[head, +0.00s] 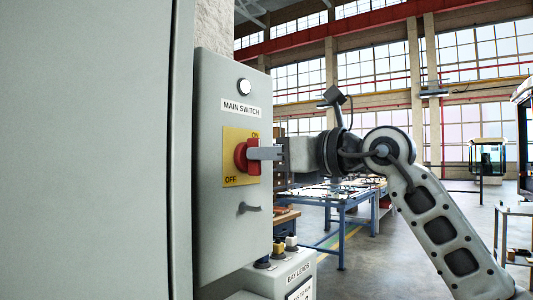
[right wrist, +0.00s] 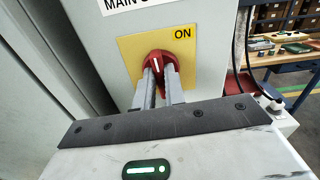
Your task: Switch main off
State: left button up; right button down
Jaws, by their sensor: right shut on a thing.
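The main switch is a red rotary knob (head: 241,157) on a yellow plate (head: 229,172), on the front of a grey cabinet. The plate reads ON at its upper right and OFF at its lower left. My right gripper (head: 262,153) reaches in from the right and is shut on the knob's raised grip. The right wrist view shows its two fingers (right wrist: 158,88) on either side of the red knob (right wrist: 158,63). The grip looks roughly upright in the head view; its exact angle is partly hidden by the fingers. My left gripper is not in view.
A MAIN SWITCH label (head: 240,109) and a round white lamp (head: 244,86) are above the plate. A small dark latch (head: 249,207) is below it. A blue-framed workbench (head: 340,200) stands behind my right arm.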

jog(key=shift+s+a+f+n, duration=0.1)
jog(key=shift+n, duration=2.8)
jog(key=shift+s+a+f+n, duration=0.1)
jog(key=shift+n, duration=2.8)
jog(key=shift+s+f+n, duration=0.1)
jog(key=shift+n, duration=2.8)
jog(key=c, duration=1.5)
grip_release()
jog(key=shift+o, duration=0.2)
jog(key=shift+d, duration=0.1)
pick_arm(q)
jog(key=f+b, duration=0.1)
jog(key=b, duration=0.1)
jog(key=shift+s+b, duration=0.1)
jog(key=shift+b, duration=0.3)
pick_arm(e)
jog(key=v, duration=1.6)
